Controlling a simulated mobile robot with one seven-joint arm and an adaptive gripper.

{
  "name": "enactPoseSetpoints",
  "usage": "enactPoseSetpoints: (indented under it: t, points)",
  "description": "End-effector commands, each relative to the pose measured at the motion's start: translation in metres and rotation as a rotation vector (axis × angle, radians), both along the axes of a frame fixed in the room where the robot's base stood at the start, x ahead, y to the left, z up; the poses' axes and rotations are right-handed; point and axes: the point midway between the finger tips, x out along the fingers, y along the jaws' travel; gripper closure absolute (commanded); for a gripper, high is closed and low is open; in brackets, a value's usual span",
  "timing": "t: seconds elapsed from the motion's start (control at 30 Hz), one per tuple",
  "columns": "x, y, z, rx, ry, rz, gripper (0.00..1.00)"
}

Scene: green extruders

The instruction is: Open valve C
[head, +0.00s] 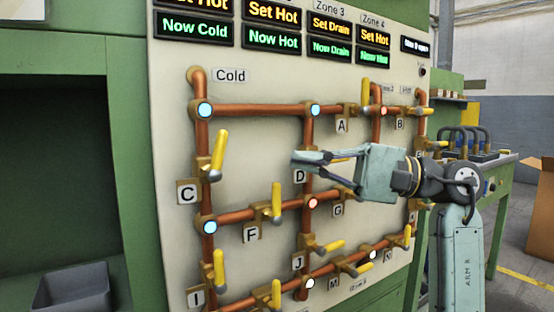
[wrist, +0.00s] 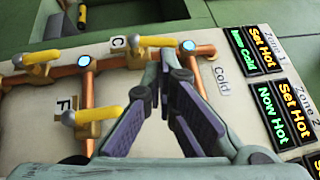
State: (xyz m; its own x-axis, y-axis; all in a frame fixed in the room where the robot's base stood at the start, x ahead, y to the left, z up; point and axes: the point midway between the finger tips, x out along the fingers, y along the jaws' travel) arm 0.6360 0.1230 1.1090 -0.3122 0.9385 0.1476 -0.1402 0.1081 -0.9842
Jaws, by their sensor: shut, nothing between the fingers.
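Valve C has a yellow handle (head: 219,152) on the vertical copper pipe at the left of the panel, with its C label (head: 187,192) to the left. The handle points up and slightly right, roughly along the pipe. In the wrist view the valve C handle (wrist: 158,41) lies just beyond my fingertips, with the C label (wrist: 118,42) beside it. My gripper (head: 298,160) is shut and empty. It is in front of the panel near the D label (head: 299,175), to the right of valve C and apart from it. My gripper (wrist: 160,62) also shows in the wrist view.
Valve F (head: 276,200) and valve I (head: 219,268) are below valve C, with other yellow handles across the panel. Zone screens (head: 273,42) line the top. A grey bin (head: 72,288) sits in the green recess at left.

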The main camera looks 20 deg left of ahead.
Motion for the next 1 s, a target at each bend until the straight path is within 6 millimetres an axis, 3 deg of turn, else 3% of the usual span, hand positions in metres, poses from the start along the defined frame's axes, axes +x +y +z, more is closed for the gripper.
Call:
enactPoseSetpoints:
  t: [0.1, 0.23, 0.67, 0.77, 0.87, 1.0]
  points:
    - [0.008, -0.02, -0.005, 0.002, 0.003, -0.002, 1.0]
    - [0.012, -0.033, -0.008, 0.0, 0.001, -0.002, 1.0]
    - [0.013, -0.038, -0.009, 0.001, 0.002, 0.001, 1.0]
    - [0.007, -0.028, -0.006, 0.017, 0.037, 0.037, 1.0]
    - [-0.016, 0.004, 0.005, 0.062, 0.164, 0.168, 1.0]
    - [-0.085, 0.062, 0.034, 0.112, 0.565, 0.588, 1.0]
